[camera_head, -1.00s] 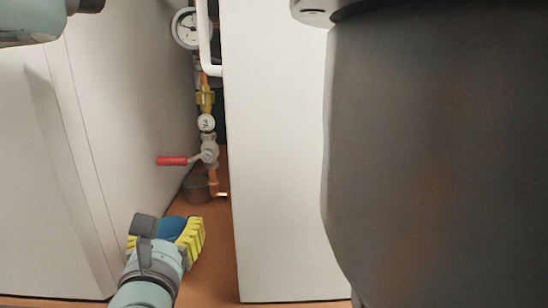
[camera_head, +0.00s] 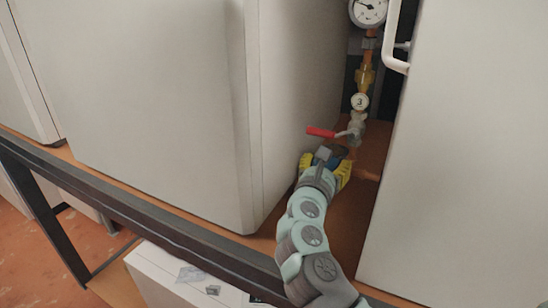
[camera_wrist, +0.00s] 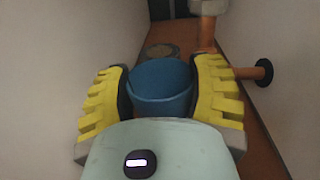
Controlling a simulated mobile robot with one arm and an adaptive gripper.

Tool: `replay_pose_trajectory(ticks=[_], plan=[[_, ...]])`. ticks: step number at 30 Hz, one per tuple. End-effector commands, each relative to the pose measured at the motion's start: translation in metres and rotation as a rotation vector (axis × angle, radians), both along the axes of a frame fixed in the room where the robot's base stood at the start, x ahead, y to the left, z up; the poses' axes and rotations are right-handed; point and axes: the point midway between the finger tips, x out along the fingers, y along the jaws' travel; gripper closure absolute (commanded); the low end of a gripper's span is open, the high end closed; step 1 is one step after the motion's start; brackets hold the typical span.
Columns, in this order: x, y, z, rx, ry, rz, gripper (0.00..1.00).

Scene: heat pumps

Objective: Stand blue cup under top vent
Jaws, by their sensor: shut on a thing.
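My gripper (camera_wrist: 161,82) is shut on a blue cup (camera_wrist: 160,90), with a yellow ridged finger on each side of it. The cup is upright with its open rim facing up; I cannot tell whether its base touches the floor of the gap. In the head view my gripper (camera_head: 325,166) is low in the gap between two white cabinets, in front of and below a valve (camera_head: 356,128) with a red lever; the cup is mostly hidden there. A round dark container (camera_wrist: 160,51) stands just beyond the cup. Which fitting is the top vent is unclear.
White cabinet walls (camera_head: 300,90) (camera_head: 460,150) close in on both sides. The red lever (camera_head: 321,132) sticks out left above my gripper. A gauge (camera_head: 368,11) and a tag marked 3 (camera_head: 360,102) sit higher on the pipe. A copper stub with a black end (camera_wrist: 263,72) juts out right of the cup.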

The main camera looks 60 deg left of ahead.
Motion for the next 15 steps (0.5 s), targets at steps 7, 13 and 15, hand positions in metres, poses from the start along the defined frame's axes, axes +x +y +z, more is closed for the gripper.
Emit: replay_pose_trajectory(ticks=[7,13,15], plan=[[-0.002,0.001,-0.021,-0.001,0.001,0.004,0.8],[-0.003,0.001,-0.021,0.0,0.0,0.005,0.8],[-0.003,0.001,-0.022,0.0,0.0,0.006,0.8]])
